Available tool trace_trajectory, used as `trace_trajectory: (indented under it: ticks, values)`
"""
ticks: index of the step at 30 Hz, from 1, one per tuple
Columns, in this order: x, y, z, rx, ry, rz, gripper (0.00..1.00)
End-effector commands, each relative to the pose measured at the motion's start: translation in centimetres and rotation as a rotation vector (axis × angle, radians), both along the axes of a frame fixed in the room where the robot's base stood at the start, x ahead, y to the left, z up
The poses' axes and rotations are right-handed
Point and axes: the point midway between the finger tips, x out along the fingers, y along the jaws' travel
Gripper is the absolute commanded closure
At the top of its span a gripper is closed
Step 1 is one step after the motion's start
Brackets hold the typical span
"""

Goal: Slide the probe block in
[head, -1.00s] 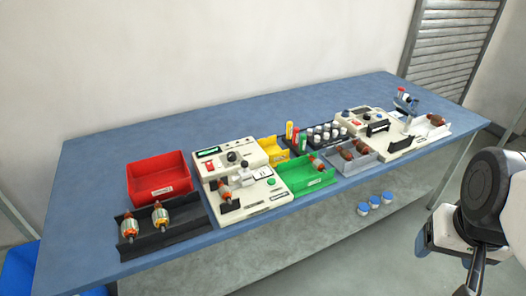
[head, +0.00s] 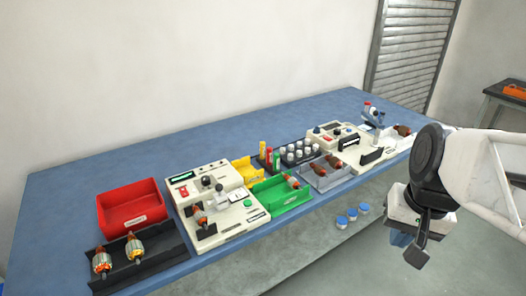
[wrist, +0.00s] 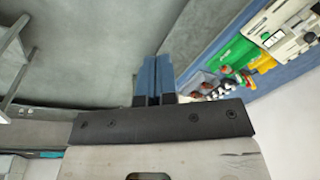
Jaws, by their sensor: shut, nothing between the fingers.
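The left cream test machine (head: 240,222) stands at the front of the blue bench. An armature (head: 199,216) sits in its cradle. A pale block with a dark knob (head: 219,188) stands just behind and right of that armature; it looks like the probe block, but it is too small to tell how far in it sits. My gripper (head: 400,239) is out in front of the bench, at the right, well away from this machine. In the wrist view its blue fingers (wrist: 155,80) are together with nothing between them.
A red bin (head: 130,208) and a black tray with two armatures (head: 163,252) lie left of the machine. Yellow and green bins (head: 283,204), a grey bin (head: 325,181) and a second machine (head: 328,136) lie right. Blue-capped jars (head: 352,215) show below the bench front.

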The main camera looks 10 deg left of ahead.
Motion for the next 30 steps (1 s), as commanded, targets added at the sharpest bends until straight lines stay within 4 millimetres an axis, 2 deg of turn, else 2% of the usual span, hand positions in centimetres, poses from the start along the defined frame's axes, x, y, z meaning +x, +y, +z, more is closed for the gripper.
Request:
trace_trajectory:
  ticks: [17, 30]
  values:
    - [7.1, 4.8, -0.4, 0.171, 0.214, -0.126, 1.00]
    - [12.4, 9.0, -1.5, 0.287, 0.388, -0.219, 1.00]
